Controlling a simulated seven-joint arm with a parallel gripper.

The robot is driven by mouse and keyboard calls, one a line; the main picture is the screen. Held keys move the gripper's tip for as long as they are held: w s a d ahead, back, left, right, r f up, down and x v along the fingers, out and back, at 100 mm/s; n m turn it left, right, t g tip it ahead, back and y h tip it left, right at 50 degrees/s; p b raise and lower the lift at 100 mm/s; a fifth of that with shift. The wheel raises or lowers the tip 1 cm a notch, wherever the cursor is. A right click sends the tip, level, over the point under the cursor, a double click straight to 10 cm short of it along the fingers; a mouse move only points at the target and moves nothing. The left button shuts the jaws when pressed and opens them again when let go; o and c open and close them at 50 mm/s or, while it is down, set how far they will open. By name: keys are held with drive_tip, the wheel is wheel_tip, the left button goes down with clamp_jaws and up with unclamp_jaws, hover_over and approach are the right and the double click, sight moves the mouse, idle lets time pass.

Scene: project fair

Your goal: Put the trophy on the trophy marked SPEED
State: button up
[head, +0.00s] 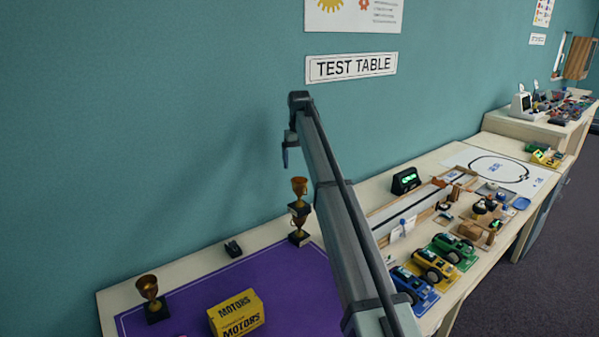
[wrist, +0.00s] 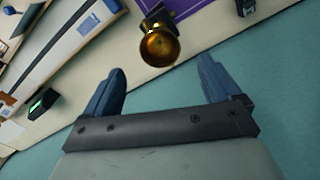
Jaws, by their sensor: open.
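A gold trophy cup (head: 299,186) stands on top of another gold trophy (head: 300,224) on a dark base, at the back edge of the purple mat. A third gold trophy (head: 149,287) stands alone at the mat's left corner. No SPEED marking is readable on any of them. My gripper (head: 285,160) is above and slightly left of the stacked pair, pointing down, apart from it. In the wrist view my gripper (wrist: 161,70) is open and empty. The upper trophy's round cup (wrist: 160,46) shows just beyond the gap between the fingertips, and hides most of what is below it.
A yellow MOTORS box (head: 236,314) sits on the purple mat (head: 283,285). A small black item (head: 233,248) lies near the wall. Right of my arm are a black display (head: 406,181), a track and several toy cars (head: 434,265). The wall is close behind the trophies.

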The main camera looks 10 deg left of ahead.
drive_tip(key=shift+r, duration=0.8)
